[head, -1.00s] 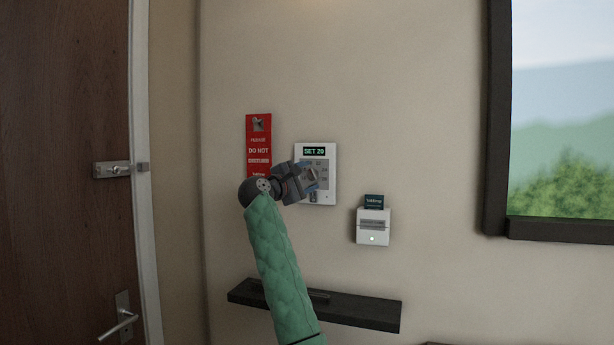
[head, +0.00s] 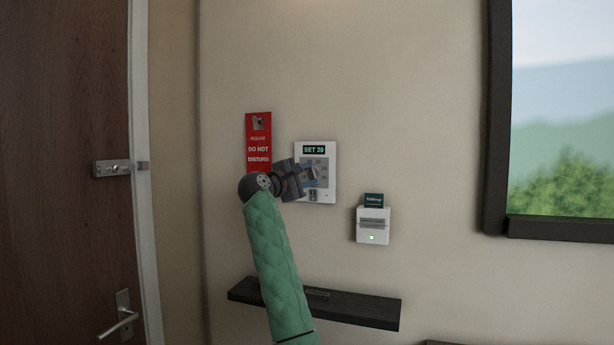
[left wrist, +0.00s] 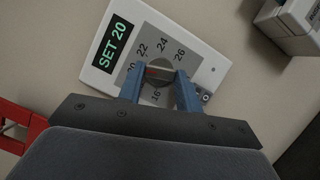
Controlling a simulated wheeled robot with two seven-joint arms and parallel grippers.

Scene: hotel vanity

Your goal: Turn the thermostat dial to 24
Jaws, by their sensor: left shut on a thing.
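The white thermostat (head: 329,190) is on the wall, and its green display (head: 314,150) reads SET 20. In the left wrist view the thermostat (left wrist: 200,62) appears tilted, with numbers such as 22, 24 and 26 around a round grey dial (left wrist: 160,73). My left gripper (head: 310,174) is at the thermostat's face. In the left wrist view its two blue fingers (left wrist: 160,88) are shut on the dial's grip, one on each side. The fingers hide part of the dial and some numbers. My right gripper is not in view.
A red do-not-disturb sign (head: 258,130) hangs left of the thermostat, close behind my wrist. A white card holder (head: 373,226) with a dark card is at lower right. A dark shelf (head: 360,311) is below. A door (head: 65,200) is at the left.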

